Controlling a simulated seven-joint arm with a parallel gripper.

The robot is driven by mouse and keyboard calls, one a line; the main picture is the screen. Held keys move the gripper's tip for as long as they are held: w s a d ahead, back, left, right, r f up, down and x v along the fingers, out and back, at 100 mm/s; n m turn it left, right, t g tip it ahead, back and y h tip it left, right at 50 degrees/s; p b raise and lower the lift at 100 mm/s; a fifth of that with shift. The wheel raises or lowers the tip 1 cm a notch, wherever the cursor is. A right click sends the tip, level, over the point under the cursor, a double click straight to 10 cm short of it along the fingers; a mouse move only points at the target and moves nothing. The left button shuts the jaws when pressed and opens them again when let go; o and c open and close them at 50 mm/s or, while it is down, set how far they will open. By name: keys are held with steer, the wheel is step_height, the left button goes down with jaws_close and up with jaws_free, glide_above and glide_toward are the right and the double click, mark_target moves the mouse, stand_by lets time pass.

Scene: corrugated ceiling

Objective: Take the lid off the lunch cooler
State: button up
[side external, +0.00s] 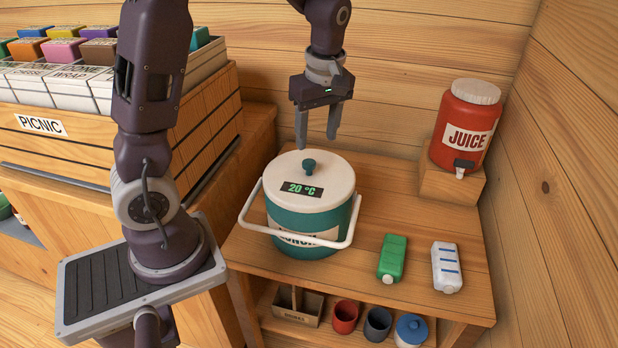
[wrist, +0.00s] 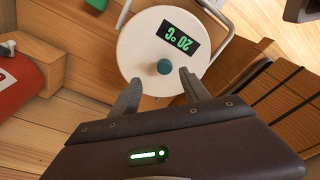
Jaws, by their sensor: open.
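The lunch cooler (side external: 310,218) is a teal round tub on the wooden table, with a white handle (side external: 270,230) lowered around its front. Its white lid (side external: 333,180) sits on top, with a teal knob (side external: 309,167) and a dark display reading 20 °C. My gripper (side external: 316,143) is open and empty above the back of the lid, pointing down, its fingertips apart from the knob. In the wrist view the lid (wrist: 145,45) lies beyond the fingers, and the knob (wrist: 164,67) shows between and just past the fingertips (wrist: 158,78).
A red juice dispenser (side external: 468,125) stands on a wooden block (side external: 452,183) at the back right. A green carton (side external: 392,258) and a white carton (side external: 446,267) lie right of the cooler. A picnic crate (side external: 40,123) stands left. Cups and a caddy sit on the lower shelf.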

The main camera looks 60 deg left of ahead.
mark_target(309, 162)
steer(key=f, duration=0.2)
steer(key=a+f, duration=0.1)
steer(key=f, duration=0.4)
steer(key=shift+s+a, duration=0.35)
steer(key=shift+s, duration=0.05)
jaws_close()
stand_by(0.8)
